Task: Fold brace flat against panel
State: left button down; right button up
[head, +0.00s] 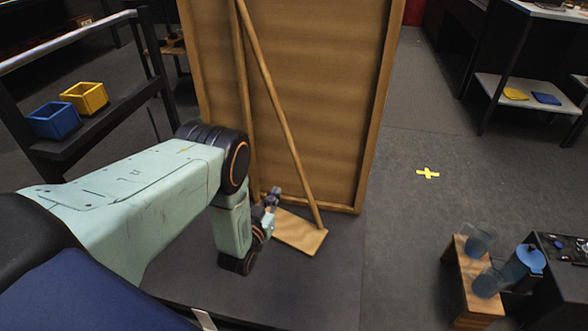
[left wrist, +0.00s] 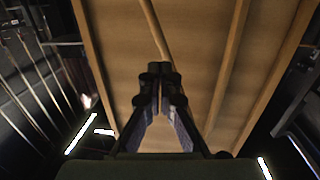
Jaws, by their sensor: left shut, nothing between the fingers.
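The wooden panel (head: 335,90) stands upright in the middle of the head view, its framed back facing me. The brace (head: 278,110) is a thin wooden strut that runs slantwise from near the panel's top down to a flat wooden foot board (head: 301,236) on the floor, out from the panel. My left gripper (head: 272,196) is low by the panel, just left of the brace's lower end. In the left wrist view the gripper (left wrist: 160,70) is shut and empty, pointing at the panel (left wrist: 195,40), with a strut (left wrist: 154,30) beyond its tips. My right gripper is not in view.
A dark shelf at left holds a blue bin (head: 53,120) and a yellow bin (head: 84,97). A small wooden stand (head: 472,285) with clear cups and a blue-lidded jug (head: 525,262) are at lower right. The floor around a yellow cross (head: 428,173) is clear.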

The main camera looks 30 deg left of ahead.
pick_arm(q)
jog(key=b, duration=0.7)
send_near(299, 162)
jog(key=w, duration=0.1)
jog(key=w+a, duration=0.1)
jog(key=w, duration=0.2)
jog(key=shift+w+a+f, duration=0.25)
jog(key=shift+w+f, duration=0.15)
jog(key=shift+w, duration=0.65)
jog(key=shift+r, duration=0.1)
jog(key=shift+w, duration=0.15)
jog(key=shift+w+d+n+y, duration=0.2)
jog(key=shift+w+y, duration=0.1)
jog(key=shift+w, duration=0.25)
jog(key=shift+w+d+n+y, duration=0.1)
jog(key=shift+w+n+y, duration=0.15)
jog(key=shift+w, duration=0.3)
jog(key=shift+w+d+y, duration=0.2)
jog(key=shift+w+y, duration=0.15)
jog(key=shift+w, duration=1.05)
jog(key=shift+s, duration=0.1)
